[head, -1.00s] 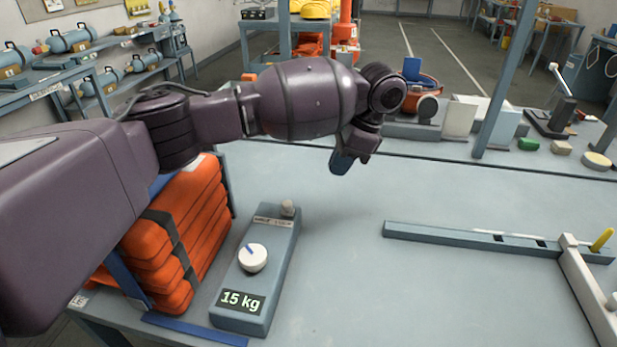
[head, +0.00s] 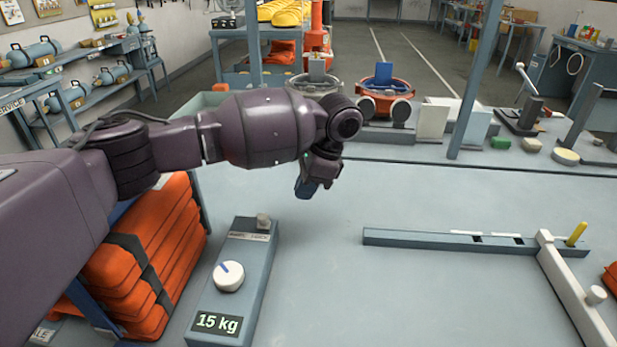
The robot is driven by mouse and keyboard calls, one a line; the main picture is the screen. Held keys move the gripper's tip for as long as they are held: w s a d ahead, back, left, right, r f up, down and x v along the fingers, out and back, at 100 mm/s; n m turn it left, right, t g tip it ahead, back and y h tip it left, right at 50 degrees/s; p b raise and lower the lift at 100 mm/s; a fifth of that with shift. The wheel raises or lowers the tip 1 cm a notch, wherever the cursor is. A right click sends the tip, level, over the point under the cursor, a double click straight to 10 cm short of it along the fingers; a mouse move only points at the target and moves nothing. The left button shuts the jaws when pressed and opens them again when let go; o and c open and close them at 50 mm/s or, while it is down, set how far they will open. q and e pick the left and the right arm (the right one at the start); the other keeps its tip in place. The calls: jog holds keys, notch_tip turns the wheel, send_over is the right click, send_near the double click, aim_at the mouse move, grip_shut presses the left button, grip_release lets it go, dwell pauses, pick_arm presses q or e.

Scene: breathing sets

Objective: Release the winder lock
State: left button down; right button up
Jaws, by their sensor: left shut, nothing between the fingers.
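A blue-grey box (head: 240,275) stands on the bench, with a white dial (head: 229,277) and a "15 kg" display. At its far end is a small grey knob (head: 263,221) beside a label too small to read for sure; this may be the winder lock. My left gripper (head: 306,188) is shut and empty, with its blue fingertips pointing down. It appears above the bench, beyond and to the right of the knob, apart from it. A flat bar (head: 420,239) with a white crosspiece (head: 563,280) and a yellow peg (head: 577,233) lies at the right. My right gripper is out of view.
Stacked orange bags (head: 150,265) stand left of the box, partly behind my left arm. Orange (head: 385,97) and grey (head: 314,87) round containers and small blocks line the back. The bench middle is clear.

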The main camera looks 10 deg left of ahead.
aim_at(263, 218)
pick_arm(q)
jog(key=a+f, duration=0.2)
jog(key=s+a+f, duration=0.1)
jog(key=a+f, duration=0.1)
jog(key=shift+s+a+f, duration=0.1)
jog(key=shift+a+f, duration=0.15)
jog(key=shift+a, duration=0.15)
jog(key=shift+s+a, duration=0.15)
jog(key=shift+a, duration=0.2)
jog(key=shift+a+r, duration=0.15)
jog(key=shift+a, duration=0.2)
jog(key=a+p, duration=0.3)
jog(key=a, duration=0.1)
jog(key=shift+a+r, duration=0.1)
jog(key=shift+r, duration=0.05)
jog(key=shift+a+f+p, duration=0.25)
jog(key=shift+a+p, duration=0.05)
jog(key=shift+a, duration=0.1)
jog(key=shift+f, duration=0.15)
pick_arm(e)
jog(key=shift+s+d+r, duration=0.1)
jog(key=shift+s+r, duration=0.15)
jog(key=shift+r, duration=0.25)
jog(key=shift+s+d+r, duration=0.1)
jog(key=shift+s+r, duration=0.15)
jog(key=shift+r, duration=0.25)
